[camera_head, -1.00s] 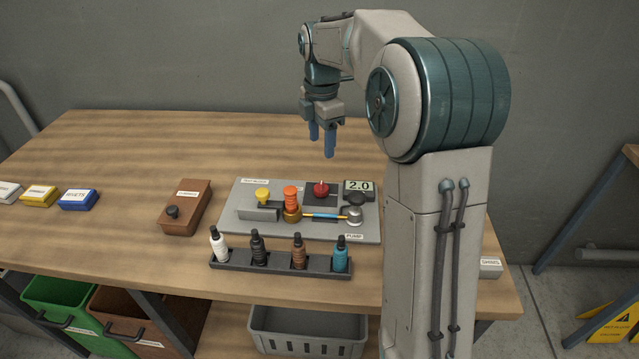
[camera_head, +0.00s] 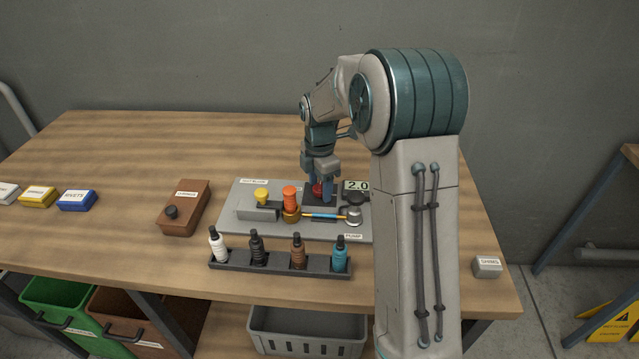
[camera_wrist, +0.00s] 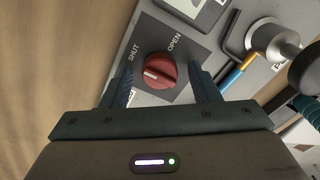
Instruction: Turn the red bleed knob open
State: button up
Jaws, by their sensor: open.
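The red bleed knob (camera_wrist: 157,71) sits on a dark square plate (camera_wrist: 181,47) marked SHUT and OPEN in the wrist view. The pale line on the knob points towards the left, below the SHUT word and away from OPEN. My gripper (camera_wrist: 165,88) is open, with one blue finger on each side of the knob and a gap on both sides. In the head view the knob (camera_head: 318,188) is partly hidden behind my gripper (camera_head: 318,190), which points down over it.
The grey panel (camera_head: 240,225) also carries a yellow knob (camera_head: 262,195), an orange knob (camera_head: 290,196), a pump with a blue and orange rod (camera_head: 325,216) and a 2.0 display (camera_head: 356,186). A bottle rack (camera_head: 275,266) stands in front. A brown box (camera_head: 184,208) lies left.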

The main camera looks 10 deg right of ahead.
jog(key=c, duration=1)
jog(key=shift+m, duration=0.4)
jog(key=m, duration=0.3)
jog(key=shift+m, duration=0.4)
jog(key=m, duration=0.4)
jog(key=shift+w+m, duration=0.1)
jog(key=shift+m, duration=0.2)
jog(key=m, duration=0.8)
jog(key=shift+m, duration=0.3)
